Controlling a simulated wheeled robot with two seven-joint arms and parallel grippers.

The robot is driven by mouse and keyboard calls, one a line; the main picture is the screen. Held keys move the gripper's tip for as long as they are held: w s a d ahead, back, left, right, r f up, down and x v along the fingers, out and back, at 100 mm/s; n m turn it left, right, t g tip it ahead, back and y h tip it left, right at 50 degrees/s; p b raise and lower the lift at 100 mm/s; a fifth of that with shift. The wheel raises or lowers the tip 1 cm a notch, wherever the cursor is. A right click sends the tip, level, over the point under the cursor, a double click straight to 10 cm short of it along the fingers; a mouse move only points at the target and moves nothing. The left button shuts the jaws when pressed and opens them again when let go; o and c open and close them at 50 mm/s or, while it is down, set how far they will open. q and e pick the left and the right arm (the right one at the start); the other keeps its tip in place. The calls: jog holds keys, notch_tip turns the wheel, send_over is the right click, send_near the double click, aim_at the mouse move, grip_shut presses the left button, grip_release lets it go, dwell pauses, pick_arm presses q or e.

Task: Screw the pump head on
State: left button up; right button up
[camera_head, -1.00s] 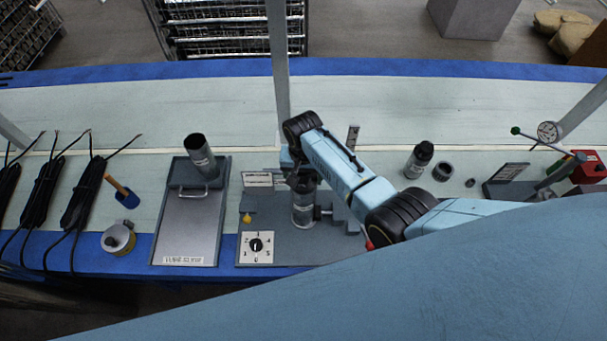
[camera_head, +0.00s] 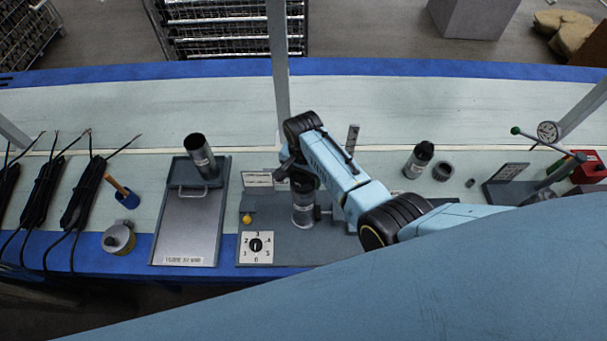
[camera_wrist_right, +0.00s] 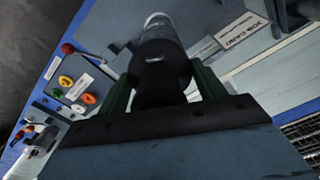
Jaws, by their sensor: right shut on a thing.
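A silver pump tube (camera_head: 304,213) stands upright in the grey fixture (camera_head: 335,242) at the middle of the bench. A dark cylindrical pump head (camera_head: 303,183) sits at its top, in line with it. My right gripper (camera_head: 298,174) reaches over it from the right and is shut on this dark head. In the right wrist view the head (camera_wrist_right: 160,72) lies between the green fingers, with the silver tube (camera_wrist_right: 160,22) beyond. The thread between head and tube cannot be made out. My left gripper is not in view.
A grey tray (camera_head: 187,228) with a leaning dark-topped tube (camera_head: 200,153) is left of the fixture. A numbered dial (camera_head: 257,247) is on the fixture's front. Another dark-topped tube (camera_head: 418,160) and a dark ring (camera_head: 442,171) stand at right. The back of the bench is clear.

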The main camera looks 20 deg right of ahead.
jog(key=shift+m, duration=1.3)
jog(key=m, duration=0.2)
jog(key=shift+m, duration=0.8)
jog(key=m, duration=0.3)
